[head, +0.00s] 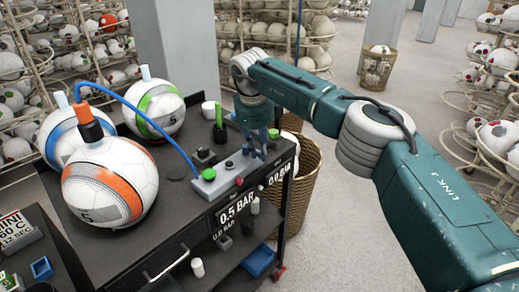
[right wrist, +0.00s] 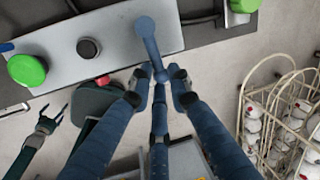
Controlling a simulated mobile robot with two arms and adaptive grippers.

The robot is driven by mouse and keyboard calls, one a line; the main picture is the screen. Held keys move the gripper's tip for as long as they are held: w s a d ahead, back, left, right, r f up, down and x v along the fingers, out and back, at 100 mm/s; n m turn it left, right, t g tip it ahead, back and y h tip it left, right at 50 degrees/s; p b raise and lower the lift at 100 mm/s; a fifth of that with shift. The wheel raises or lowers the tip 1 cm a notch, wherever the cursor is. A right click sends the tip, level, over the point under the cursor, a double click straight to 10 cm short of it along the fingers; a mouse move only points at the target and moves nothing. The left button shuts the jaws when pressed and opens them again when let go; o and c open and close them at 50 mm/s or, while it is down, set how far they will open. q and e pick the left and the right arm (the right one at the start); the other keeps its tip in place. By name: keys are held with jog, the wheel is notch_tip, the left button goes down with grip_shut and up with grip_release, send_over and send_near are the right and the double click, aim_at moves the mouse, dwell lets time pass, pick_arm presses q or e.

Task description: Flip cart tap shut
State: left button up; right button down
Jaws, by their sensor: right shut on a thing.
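The cart tap is a blue lever with a round hub (right wrist: 145,27) on the grey panel (right wrist: 110,35) in the right wrist view. Its bar reaches down between my fingertips. My right gripper (right wrist: 160,90) is shut on the lever's end, one finger on each side. In the head view my right gripper (head: 257,148) is at the panel's right end, and arm and fingers partly cover the tap there. My left gripper (right wrist: 48,120) shows small at the left of the right wrist view, its fingers apart and empty. It is not seen in the head view.
A ball with orange panels (head: 109,180) stands on the black cart (head: 165,228), with a blue hose joined to its orange-topped fitting. Two more balls stand behind it. A green knob (head: 209,175) sits on the panel's left. A wicker basket (head: 305,165) stands right of the cart.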

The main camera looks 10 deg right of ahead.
jog(key=shift+w+r+m, duration=0.1)
jog(key=shift+r+m, duration=0.25)
jog(key=shift+m, duration=0.05)
jog(key=c, duration=1.8)
grip_release()
jog(key=shift+d, duration=0.1)
jog(key=shift+s+f, duration=0.15)
jog(key=shift+s, duration=0.05)
notch_tip(320, 180, up, 12)
jog(key=s+a, duration=0.1)
jog(key=shift+s+a, duration=0.3)
jog(key=shift+f, duration=0.1)
